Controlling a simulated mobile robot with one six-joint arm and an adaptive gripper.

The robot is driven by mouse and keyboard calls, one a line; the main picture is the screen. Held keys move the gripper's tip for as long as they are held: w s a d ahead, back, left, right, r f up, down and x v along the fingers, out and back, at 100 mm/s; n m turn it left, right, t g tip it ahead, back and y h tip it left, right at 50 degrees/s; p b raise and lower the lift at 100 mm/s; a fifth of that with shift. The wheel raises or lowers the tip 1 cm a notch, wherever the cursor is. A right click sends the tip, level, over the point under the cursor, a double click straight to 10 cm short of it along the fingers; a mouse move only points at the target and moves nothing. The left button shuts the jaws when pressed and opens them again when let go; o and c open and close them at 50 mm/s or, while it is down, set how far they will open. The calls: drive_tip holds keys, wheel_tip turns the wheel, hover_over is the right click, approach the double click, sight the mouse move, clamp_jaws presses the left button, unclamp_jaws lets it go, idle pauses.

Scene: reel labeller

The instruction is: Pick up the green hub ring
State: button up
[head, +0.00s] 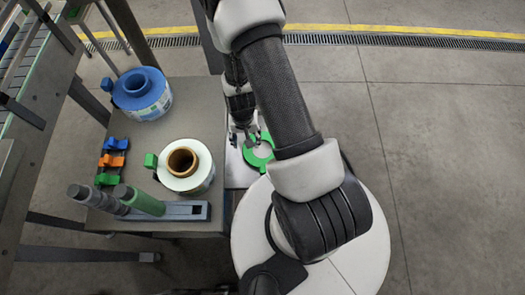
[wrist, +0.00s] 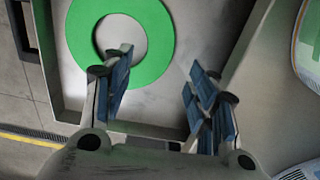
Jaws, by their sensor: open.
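The green hub ring (head: 249,157) is a flat ring lying in a shallow light tray, partly hidden by my arm in the head view. In the wrist view the ring (wrist: 161,40) fills the upper left, with the tray floor showing through its hole. My gripper (head: 248,138) is open and above the ring. In the wrist view my gripper (wrist: 160,66) has its left finger over the hole's lower edge and its right finger outside the ring, past its right side. The height gap to the ring is unclear.
The tray (wrist: 215,95) has raised walls close to the right finger. Left of it, a grey table (head: 190,95) holds a blue reel (head: 140,92), a white reel (head: 187,165), coloured clips (head: 113,160) and a rack (head: 185,211) with grey and green cylinders. Floor at right is clear.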

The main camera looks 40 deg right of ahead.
drive_tip(key=shift+s+a+f+b, duration=0.1)
drive_tip(key=shift+s+f+b, duration=0.05)
drive_tip(key=shift+f+b, duration=1.3)
drive_tip(key=shift+s+f+b, duration=0.1)
drive_tip(key=shift+f+b, duration=1.1)
drive_tip(key=shift+b, duration=0.35)
drive_tip(key=shift+r, duration=0.1)
drive_tip(key=shift+c, duration=0.2)
drive_tip(key=c, duration=1.1)
